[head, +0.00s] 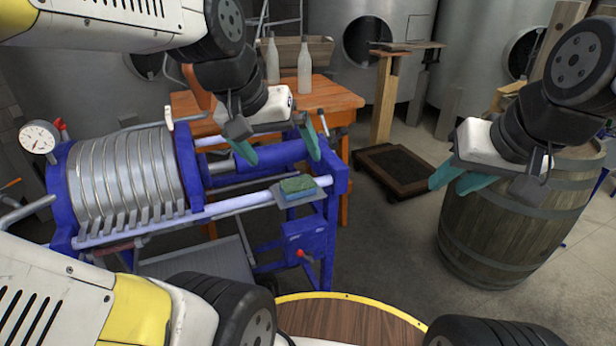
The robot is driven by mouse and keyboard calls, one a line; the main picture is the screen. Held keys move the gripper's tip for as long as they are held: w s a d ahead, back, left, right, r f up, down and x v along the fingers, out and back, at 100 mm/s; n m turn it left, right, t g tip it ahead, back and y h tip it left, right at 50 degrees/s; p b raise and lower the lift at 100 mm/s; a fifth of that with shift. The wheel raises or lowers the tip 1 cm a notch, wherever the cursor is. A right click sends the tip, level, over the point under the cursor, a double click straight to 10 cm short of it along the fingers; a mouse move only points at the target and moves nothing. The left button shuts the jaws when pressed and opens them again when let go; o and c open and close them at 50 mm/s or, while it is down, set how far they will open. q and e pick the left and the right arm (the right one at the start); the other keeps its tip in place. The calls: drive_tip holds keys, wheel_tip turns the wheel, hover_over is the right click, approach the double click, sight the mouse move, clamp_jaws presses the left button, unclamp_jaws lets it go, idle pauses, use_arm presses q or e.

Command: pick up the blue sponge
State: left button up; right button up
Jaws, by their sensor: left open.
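The blue sponge (298,186) shows a green top over a bluish lower part. It lies flat at the right end of the blue-framed filter press (331,200), on a small flat ledge by the front rail. My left gripper (278,148) is open and empty, its two teal fingers wide apart and pointing down. It appears above and slightly left of the sponge, not touching it. My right gripper (447,190) hangs in front of the barrel, well to the right of the sponge. Its teal fingers overlap in this view, so its opening is unclear.
The press carries metal plates (125,180) and a pressure gauge (39,137) at left. Behind it is a wooden table (335,98) with two pale bottles (304,68). A wooden barrel (500,225) stands at right, a platform scale (395,168) behind. Floor between press and barrel is clear.

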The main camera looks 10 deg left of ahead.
use_arm(q)
drive_tip(key=w+f+n+g, duration=0.3)
drive_tip(key=w+f, duration=0.1)
drive_tip(key=w, duration=0.8)
drive_tip(key=n+g+y, duration=0.2)
drive_tip(key=n, duration=0.1)
hover_over(298, 183)
wheel_tip(298, 183, down, 9)
drive_tip(key=shift+d+f, duration=0.1)
drive_tip(key=shift+f, duration=0.1)
drive_tip(key=shift+w+f, duration=0.25)
drive_tip(key=shift+f, duration=0.4)
drive_tip(key=f, duration=0.7)
drive_tip(key=shift+s+f, duration=0.1)
drive_tip(key=shift+s, duration=0.2)
drive_tip(key=c, duration=1.3)
drive_tip(key=shift+r, duration=0.2)
